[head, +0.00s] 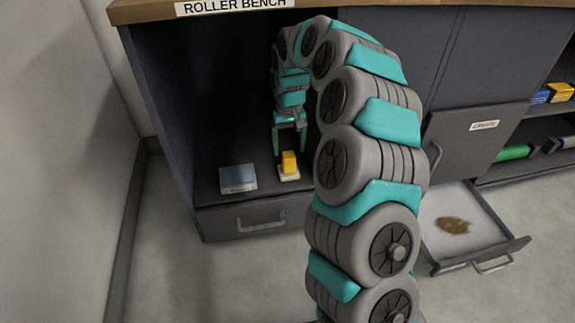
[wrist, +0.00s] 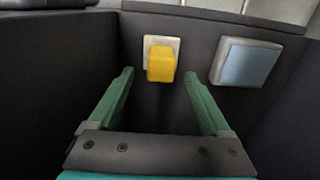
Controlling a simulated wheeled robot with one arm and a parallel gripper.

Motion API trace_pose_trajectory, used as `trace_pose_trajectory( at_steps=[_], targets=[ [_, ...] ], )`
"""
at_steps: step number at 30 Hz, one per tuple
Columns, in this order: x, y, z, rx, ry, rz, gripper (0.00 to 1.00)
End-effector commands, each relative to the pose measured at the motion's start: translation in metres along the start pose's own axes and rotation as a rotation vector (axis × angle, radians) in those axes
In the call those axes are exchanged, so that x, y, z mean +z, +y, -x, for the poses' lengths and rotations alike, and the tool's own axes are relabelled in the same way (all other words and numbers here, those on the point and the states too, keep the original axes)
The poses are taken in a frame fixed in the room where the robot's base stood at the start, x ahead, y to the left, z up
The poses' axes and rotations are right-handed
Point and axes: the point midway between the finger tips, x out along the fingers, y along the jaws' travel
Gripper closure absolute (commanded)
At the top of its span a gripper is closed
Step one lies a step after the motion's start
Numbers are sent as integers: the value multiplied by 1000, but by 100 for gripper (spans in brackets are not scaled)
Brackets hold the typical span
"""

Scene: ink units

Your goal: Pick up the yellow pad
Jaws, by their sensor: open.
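The yellow pad (head: 289,161) is a small yellow block standing on a pale square base (head: 289,174) inside the dark cabinet, near the front edge of its floor. It also shows in the wrist view (wrist: 161,64), ahead of and between the fingers. My gripper (head: 290,151) has teal-green fingers and hangs down inside the cabinet, just behind the yellow pad. In the wrist view my gripper (wrist: 157,80) is open, with nothing between its fingers; the pad appears apart from them.
A flat blue-topped grey box (head: 238,179) lies left of the pad; the wrist view shows it right (wrist: 245,62). The cabinet side wall (head: 160,110) and worktop (head: 150,11) enclose the space. An open drawer (head: 485,222) with a brown stain is at lower right.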

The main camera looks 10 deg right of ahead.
Motion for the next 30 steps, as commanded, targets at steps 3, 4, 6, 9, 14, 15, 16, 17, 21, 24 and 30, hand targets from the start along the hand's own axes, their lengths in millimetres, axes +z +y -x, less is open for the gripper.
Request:
trace_pose_trajectory(
  at_steps=[3, 4, 6, 9, 14, 15, 16, 17, 21, 24, 30],
  targets=[
    [0, 0, -14, 1, 0, 0, 18],
    [0, 0, -16, 1, 0, 1, 18],
    [0, 0, -21, 1, 1, 1, 18],
    [0, -1, -28, 0, 0, 1, 18],
    [1, -2, -51, 0, -4, 1, 18],
    [1, -2, -57, 0, -3, 1, 18],
    [1, -2, -61, 0, -2, 1, 18],
    [1, -2, -65, 0, -1, 2, 18],
    [0, -2, -72, 0, 0, 1, 18],
    [0, -2, -71, 0, 1, 1, 18],
    [0, -2, -71, 0, 1, 1, 33]
  ],
)
